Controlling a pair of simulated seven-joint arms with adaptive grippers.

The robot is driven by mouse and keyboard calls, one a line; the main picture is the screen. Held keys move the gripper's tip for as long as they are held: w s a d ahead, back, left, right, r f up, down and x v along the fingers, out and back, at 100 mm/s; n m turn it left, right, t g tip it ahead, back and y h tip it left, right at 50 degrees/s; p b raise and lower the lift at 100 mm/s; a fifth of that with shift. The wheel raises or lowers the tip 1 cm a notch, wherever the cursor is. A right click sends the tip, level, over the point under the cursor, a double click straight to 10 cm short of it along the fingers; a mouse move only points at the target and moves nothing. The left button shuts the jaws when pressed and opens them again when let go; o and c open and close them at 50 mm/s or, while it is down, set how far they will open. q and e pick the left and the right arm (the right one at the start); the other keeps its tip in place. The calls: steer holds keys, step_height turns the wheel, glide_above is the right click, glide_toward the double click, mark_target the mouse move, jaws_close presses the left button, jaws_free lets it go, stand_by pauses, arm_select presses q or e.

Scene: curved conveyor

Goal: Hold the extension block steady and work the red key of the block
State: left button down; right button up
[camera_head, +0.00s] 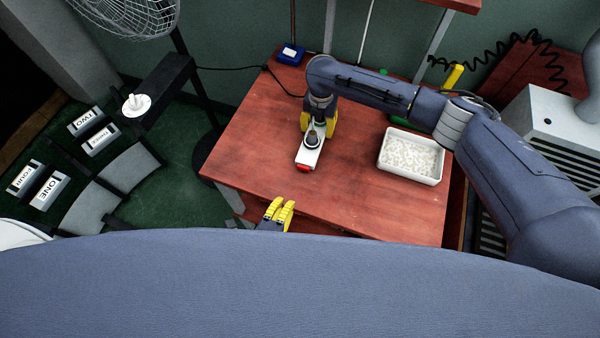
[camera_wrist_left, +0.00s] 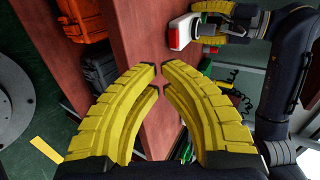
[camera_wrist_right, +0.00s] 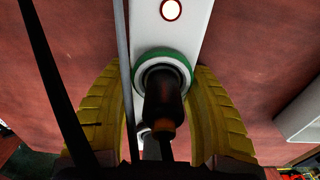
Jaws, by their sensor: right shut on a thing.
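The white extension block (camera_head: 311,153) lies on the red-brown table, with its red key (camera_head: 302,168) at the near end. My right gripper (camera_head: 318,124) is shut on the block's far part, a yellow finger on each side. In the right wrist view, a dark plug stands in a green-rimmed round socket on the block (camera_wrist_right: 189,38), between the fingers. My left gripper (camera_head: 279,210) is empty at the table's near edge, apart from the block, its fingertips almost together. In the left wrist view, the red key (camera_wrist_left: 174,36) shows beyond and above the fingertips (camera_wrist_left: 162,72).
A white tray of pale pieces (camera_head: 411,156) stands right of the block. A blue box (camera_head: 290,54) sits at the table's back left corner. A fan (camera_head: 130,15) and labelled blocks (camera_head: 48,190) are to the left. The table between block and near edge is clear.

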mark_target(302, 170)
arm_select(q)
steer(key=shift+w, duration=0.1)
arm_select(e)
steer(key=shift+s+f, duration=0.1)
arm_select(q)
steer(key=x, duration=0.7)
steer(key=r+x, duration=0.1)
steer(key=x, duration=0.3)
steer(key=shift+w+d+f, duration=0.2)
steer(key=shift+w, duration=0.4)
steer(key=shift+w+d, duration=0.2)
steer(key=shift+w, duration=0.65)
